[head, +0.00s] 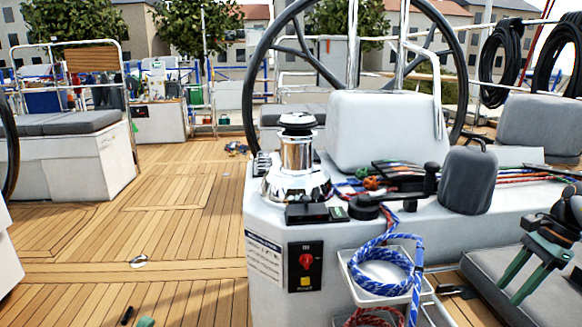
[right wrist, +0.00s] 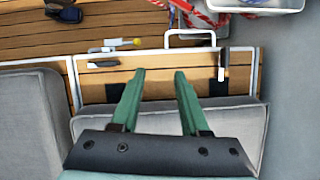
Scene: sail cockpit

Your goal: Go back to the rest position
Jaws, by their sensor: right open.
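My right gripper (head: 510,292) is at the right edge of the head view, over the grey seat cushion (head: 475,262) beside the console. Its two green fingers point down and to the left. In the right wrist view the fingers (right wrist: 159,75) stand apart with nothing between them. They show against a grey cushion (right wrist: 160,115) and a white-framed wooden panel (right wrist: 155,85). I cannot tell whether they touch anything.
A white console (head: 390,125) carries a chrome winch (head: 297,165), ropes and a black winch handle (head: 400,197). A large steering wheel (head: 262,75) stands behind it. Blue rope (head: 378,258) hangs over a white holder on its front. The teak deck (head: 190,220) at left is mostly clear.

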